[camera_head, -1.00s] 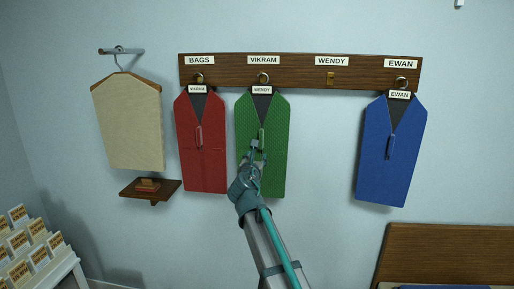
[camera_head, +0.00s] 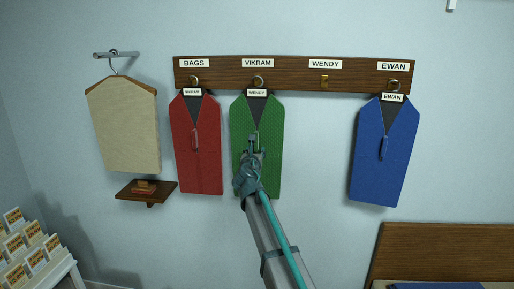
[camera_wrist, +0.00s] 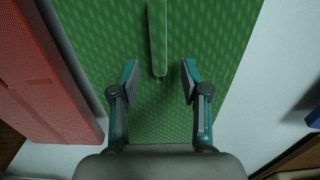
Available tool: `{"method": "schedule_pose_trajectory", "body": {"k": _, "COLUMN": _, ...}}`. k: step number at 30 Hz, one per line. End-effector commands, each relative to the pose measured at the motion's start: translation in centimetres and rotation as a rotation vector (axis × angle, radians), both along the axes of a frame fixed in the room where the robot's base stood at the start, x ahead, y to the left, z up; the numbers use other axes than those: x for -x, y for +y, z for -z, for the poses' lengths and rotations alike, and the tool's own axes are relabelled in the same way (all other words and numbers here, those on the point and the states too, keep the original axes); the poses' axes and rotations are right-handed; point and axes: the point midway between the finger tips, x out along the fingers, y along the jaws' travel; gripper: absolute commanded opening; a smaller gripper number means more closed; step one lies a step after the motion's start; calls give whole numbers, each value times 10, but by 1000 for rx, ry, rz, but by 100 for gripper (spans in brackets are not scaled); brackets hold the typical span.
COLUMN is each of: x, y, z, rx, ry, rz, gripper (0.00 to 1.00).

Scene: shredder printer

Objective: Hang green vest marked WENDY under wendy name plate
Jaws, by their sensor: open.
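The green vest (camera_head: 269,165), tagged WENDY (camera_head: 257,93), hangs from the hook below the VIKRAM name plate (camera_head: 258,63). The hook (camera_head: 324,81) below the WENDY name plate (camera_head: 325,64) is empty. My gripper (camera_head: 254,143) is in front of the green vest and partly hides its upright handle. In the wrist view, my gripper (camera_wrist: 159,80) is open, with one finger on each side of the line of the handle (camera_wrist: 157,40). The handle's lower end lies between the fingertips, and I cannot tell whether they touch the vest.
A red vest (camera_head: 207,160), tagged VIKRAM, hangs under BAGS, close left of the green vest. A blue vest (camera_head: 375,170) hangs under EWAN. Bare wall shows below the empty hook.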

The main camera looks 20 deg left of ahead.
Motion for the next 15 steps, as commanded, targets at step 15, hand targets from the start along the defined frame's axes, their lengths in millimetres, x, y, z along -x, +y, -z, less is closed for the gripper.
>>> {"method": "schedule_pose_trajectory", "body": {"k": 15, "x": -20, "y": 6, "z": 0, "rx": -1, "ry": 1, "rz": 0, "gripper": 28}}
